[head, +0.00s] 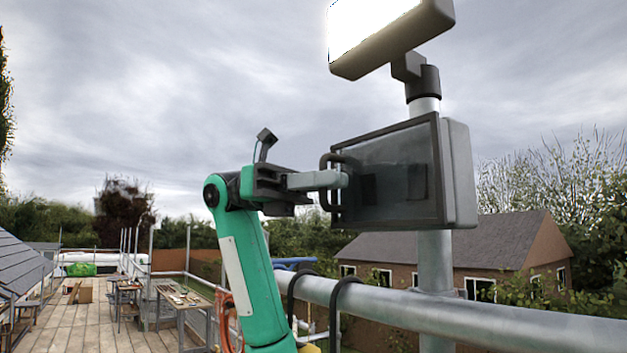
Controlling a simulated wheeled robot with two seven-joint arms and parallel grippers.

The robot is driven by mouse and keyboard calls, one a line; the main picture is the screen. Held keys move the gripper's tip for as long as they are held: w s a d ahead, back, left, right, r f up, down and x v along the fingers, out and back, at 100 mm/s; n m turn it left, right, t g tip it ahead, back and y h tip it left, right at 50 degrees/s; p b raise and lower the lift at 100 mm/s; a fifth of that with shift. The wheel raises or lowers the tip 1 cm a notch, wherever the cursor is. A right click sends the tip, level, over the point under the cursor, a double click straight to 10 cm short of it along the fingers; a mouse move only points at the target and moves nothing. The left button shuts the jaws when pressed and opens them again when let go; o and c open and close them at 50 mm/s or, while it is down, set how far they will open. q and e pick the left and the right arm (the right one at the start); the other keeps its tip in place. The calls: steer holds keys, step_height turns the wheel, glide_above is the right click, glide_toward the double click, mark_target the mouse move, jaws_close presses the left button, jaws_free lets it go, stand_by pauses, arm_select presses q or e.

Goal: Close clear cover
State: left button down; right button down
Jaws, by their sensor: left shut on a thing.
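The clear cover (400,205) is a dark-framed, see-through panel on the front of a grey box (460,172) fixed to an upright metal pole. Dark shapes show through it. The cover looks flush or nearly flush with the box; a small gap cannot be ruled out. A dark looped handle (326,165) sits at its left edge. My left gripper (338,180), on a green arm, reaches from the left and is shut on the handle. The fingertips partly hide the handle's middle. My right gripper is not in view.
A bright lamp (390,35) is mounted on the pole above the box. A thick metal rail (480,318) runs below it, with dark hoops around it. A wooden deck (95,325) with work tables (185,298) lies at lower left. A brick house stands behind.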

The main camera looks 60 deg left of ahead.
arm_select(q)
steer(key=shift+w+a, duration=0.1)
steer(key=shift+w, duration=0.2)
steer(key=c, duration=1.6)
jaws_free()
steer(key=shift+w, duration=0.1)
steer(key=shift+c, duration=0.2)
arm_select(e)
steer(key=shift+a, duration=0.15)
